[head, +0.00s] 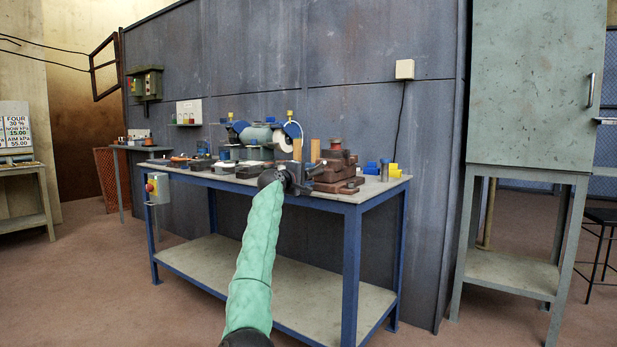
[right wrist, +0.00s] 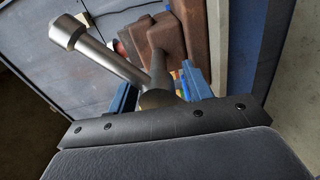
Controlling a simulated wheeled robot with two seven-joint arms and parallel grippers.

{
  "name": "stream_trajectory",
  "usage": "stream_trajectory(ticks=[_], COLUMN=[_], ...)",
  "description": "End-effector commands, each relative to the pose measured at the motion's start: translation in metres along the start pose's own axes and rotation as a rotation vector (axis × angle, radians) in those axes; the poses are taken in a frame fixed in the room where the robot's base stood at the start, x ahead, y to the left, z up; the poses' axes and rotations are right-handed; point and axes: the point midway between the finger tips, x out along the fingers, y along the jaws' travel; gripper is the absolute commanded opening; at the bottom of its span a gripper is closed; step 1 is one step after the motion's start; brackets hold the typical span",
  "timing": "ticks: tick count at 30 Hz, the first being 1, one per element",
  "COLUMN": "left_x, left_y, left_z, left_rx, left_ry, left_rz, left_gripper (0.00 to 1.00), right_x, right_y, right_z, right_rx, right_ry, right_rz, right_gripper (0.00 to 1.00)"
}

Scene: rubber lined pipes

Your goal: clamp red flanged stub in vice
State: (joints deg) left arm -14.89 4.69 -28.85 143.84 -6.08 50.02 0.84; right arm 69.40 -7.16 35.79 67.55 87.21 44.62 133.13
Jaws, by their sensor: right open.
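The reddish-brown vice (head: 338,172) stands near the right end of the workbench. A small dull-red flanged piece (head: 336,143), apparently the stub, shows at its top; I cannot tell how it sits against the jaws. My right gripper (head: 300,177) is at the vice's front left side. In the right wrist view the right gripper (right wrist: 160,92) is open, with its blue fingers on either side of the vice's grey screw end. The grey handle bar (right wrist: 108,58) slants up left to a knob. Contact is unclear. The brown vice body (right wrist: 165,42) lies beyond. My left gripper is out of view.
The blue-framed workbench (head: 372,194) also carries a bench grinder (head: 262,134), upright wooden pieces (head: 315,150) and blue and yellow blocks (head: 393,170). A grey wall stands close behind it. A tall green cabinet (head: 530,80) is to the right. The floor in front is clear.

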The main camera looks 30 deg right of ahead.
Motion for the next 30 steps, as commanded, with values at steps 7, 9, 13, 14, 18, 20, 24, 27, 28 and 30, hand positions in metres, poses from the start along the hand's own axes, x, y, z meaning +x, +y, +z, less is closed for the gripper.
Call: stream_trajectory(ticks=[7, 9, 13, 14, 18, 20, 24, 27, 28, 30], left_x=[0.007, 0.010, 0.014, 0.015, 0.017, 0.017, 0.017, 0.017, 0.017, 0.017], left_y=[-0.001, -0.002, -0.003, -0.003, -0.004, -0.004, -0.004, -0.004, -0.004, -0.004], left_z=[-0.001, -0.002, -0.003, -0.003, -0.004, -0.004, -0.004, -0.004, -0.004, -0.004], left_rx=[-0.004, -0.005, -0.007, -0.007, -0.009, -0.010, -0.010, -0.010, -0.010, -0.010], left_ry=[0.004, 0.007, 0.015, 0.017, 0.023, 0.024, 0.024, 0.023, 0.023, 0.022], left_rz=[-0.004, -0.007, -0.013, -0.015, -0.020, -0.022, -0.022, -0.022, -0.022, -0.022], left_gripper=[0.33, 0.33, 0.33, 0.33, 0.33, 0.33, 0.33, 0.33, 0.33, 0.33], right_x=[-0.027, -0.038, -0.057, -0.061, -0.073, -0.076, -0.078, -0.078, -0.078, -0.078], right_y=[0.001, 0.001, 0.000, 0.000, -0.001, -0.001, -0.001, -0.001, -0.001, -0.001], right_z=[-0.001, -0.002, -0.001, -0.001, -0.001, -0.001, -0.001, -0.001, -0.001, -0.001], right_rx=[0.000, 0.000, 0.000, 0.000, -0.001, 0.000, 0.000, 0.000, 0.000, 0.000], right_ry=[0.002, 0.002, 0.001, 0.001, 0.001, 0.001, 0.000, 0.000, 0.000, 0.001], right_rz=[-0.001, -0.001, -0.001, -0.001, -0.002, -0.001, -0.001, -0.001, -0.001, -0.001], right_gripper=[0.50, 0.50, 0.50, 0.50, 0.50, 0.50, 0.50, 0.50, 0.50, 0.50])
